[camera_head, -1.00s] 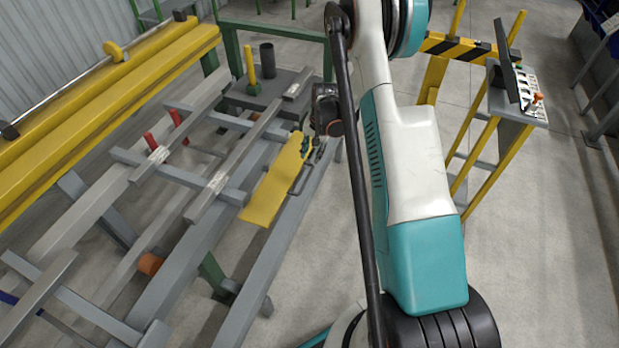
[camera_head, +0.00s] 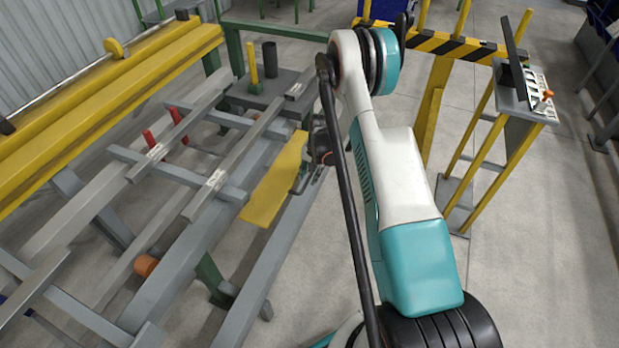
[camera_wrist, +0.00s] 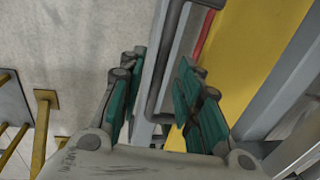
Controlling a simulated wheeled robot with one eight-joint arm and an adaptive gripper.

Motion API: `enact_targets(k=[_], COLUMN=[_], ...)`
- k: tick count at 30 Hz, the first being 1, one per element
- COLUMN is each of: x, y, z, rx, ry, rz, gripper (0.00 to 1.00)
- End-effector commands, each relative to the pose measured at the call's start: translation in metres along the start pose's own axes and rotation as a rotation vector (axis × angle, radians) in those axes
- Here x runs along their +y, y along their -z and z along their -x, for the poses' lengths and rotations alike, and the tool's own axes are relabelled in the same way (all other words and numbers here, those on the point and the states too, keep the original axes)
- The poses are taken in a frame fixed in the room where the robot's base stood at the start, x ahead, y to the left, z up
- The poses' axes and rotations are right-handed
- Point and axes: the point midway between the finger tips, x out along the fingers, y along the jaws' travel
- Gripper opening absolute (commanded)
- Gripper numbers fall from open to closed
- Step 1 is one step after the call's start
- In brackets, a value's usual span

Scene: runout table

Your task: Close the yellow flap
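The yellow flap (camera_head: 274,187) is a long flat plate along the right side of the grey runout frame in the head view. It fills the upper right of the wrist view (camera_wrist: 250,50). A dark grey bar handle (camera_head: 298,184) sits at its right edge, and the handle also shows in the wrist view (camera_wrist: 168,62). My gripper (camera_wrist: 160,88) has its green-padded fingers apart, one on each side of the handle bar. Contact between pads and bar cannot be told. In the head view my wrist is beside the flap's upper right edge, and the fingers are mostly hidden.
Grey rails (camera_head: 225,165) and a yellow beam (camera_head: 100,95) lie to the left. A control stand (camera_head: 515,100) and a striped barrier (camera_head: 440,42) stand right of my arm. Open concrete floor (camera_head: 550,230) lies at the right.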

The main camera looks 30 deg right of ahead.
Motion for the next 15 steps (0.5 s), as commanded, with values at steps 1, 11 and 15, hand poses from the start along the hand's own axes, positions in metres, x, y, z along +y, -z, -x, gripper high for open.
enact_targets(k=[1, 11, 15], x=[0.0000, -0.0002, -0.0002], y=[0.0000, -0.0001, -0.0001], z=[-0.0034, -0.0048, -0.0047], rx=[0.000, 0.000, 0.000], ry=[0.000, 0.000, 0.000], rz=[0.000, 0.000, 0.000], gripper=[0.31, 0.31, 0.00])
